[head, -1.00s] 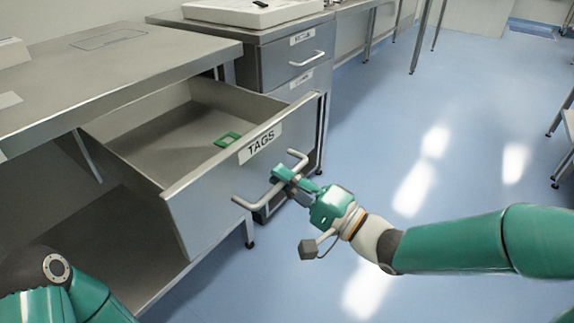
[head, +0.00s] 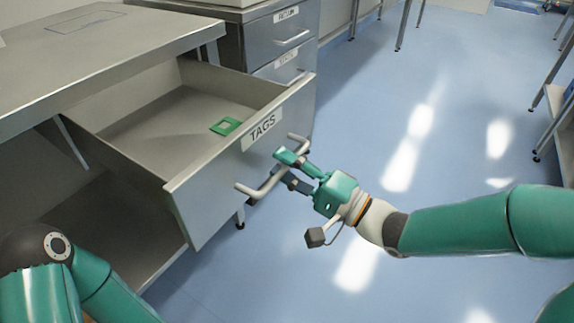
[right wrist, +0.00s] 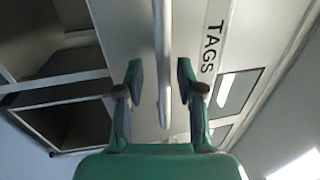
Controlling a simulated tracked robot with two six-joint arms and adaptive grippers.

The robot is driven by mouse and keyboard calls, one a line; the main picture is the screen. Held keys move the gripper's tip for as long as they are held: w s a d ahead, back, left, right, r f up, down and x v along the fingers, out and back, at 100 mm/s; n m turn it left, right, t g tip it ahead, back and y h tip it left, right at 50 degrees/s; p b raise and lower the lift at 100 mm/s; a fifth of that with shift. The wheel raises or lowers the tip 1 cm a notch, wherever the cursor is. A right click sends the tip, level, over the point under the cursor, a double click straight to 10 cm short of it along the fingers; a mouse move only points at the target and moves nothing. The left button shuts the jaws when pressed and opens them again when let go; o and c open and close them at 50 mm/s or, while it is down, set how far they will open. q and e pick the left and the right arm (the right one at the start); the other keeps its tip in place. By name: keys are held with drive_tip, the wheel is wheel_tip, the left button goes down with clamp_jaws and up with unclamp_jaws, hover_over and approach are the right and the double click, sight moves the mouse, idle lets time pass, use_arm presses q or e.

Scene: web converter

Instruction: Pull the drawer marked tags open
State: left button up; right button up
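The drawer marked TAGS (head: 215,180) stands pulled well out from under the steel bench, and its inside shows. Its label (head: 262,130) and bar handle (head: 262,187) are on the front. A green square frame (head: 226,126) lies on the drawer floor. My right gripper (head: 284,169) is at the handle with its fingers spread. In the right wrist view the handle bar (right wrist: 163,70) runs between the two parted fingertips (right wrist: 160,78), with gaps showing on both sides. My left arm shows at the lower left; its gripper is out of view.
The steel bench top (head: 90,60) is above the drawer. A cabinet with closed labelled drawers (head: 285,42) stands behind it. The blue floor (head: 420,130) to the right is clear, with table legs at the far right.

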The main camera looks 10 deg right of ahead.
drive_tip(key=shift+d, duration=0.1)
drive_tip(key=v, duration=1.2)
